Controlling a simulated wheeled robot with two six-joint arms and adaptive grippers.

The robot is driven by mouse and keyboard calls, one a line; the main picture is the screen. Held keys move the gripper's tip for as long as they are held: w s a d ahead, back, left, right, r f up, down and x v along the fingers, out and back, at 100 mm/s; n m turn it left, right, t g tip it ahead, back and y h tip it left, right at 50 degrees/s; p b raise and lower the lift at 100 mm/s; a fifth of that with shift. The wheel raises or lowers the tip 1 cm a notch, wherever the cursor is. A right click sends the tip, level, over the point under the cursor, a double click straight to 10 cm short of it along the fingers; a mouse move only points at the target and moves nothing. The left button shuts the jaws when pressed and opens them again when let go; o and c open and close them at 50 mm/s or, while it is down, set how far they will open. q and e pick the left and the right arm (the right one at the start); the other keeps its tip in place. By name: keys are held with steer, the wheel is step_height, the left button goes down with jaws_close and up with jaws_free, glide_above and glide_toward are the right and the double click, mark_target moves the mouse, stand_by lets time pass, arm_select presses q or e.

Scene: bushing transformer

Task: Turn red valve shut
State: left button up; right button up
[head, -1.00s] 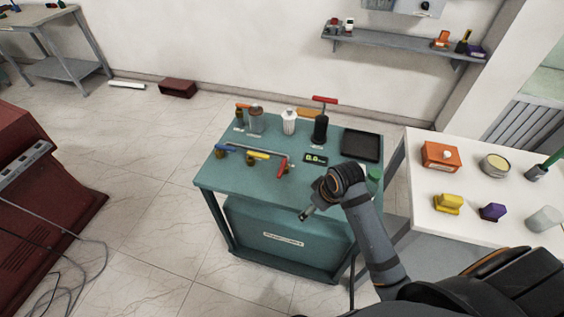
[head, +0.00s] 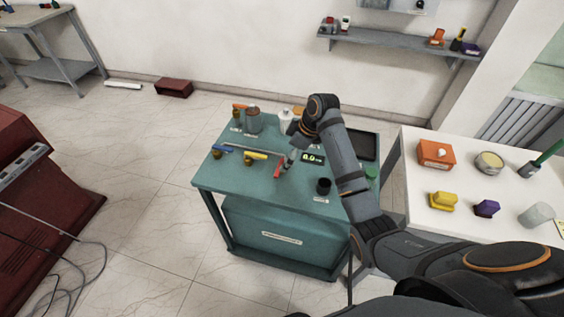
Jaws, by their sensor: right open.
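The red valve (head: 278,170) is a small red lever on top of the teal bench (head: 225,180), in line with a blue valve handle (head: 222,148) and a yellow one (head: 256,156) on a thin pipe. My right gripper (head: 290,158) is open, just above and to the right of the red lever. The picture is too small to tell whether it touches the lever. My right arm hides part of the bench top behind it. My left gripper is not in view.
A metal canister (head: 252,120) and a white bottle (head: 285,115) stand at the bench's back. A small display (head: 313,158) and a black cup (head: 323,186) are right of the red lever. A white table (head: 415,185) with several objects stands close on the right.

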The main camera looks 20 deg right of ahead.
steer(key=x, duration=0.5)
steer(key=shift+a+f+p, duration=0.1)
steer(key=shift+f+p, duration=0.2)
steer(key=shift+c, duration=0.4)
steer(key=c, duration=1.6)
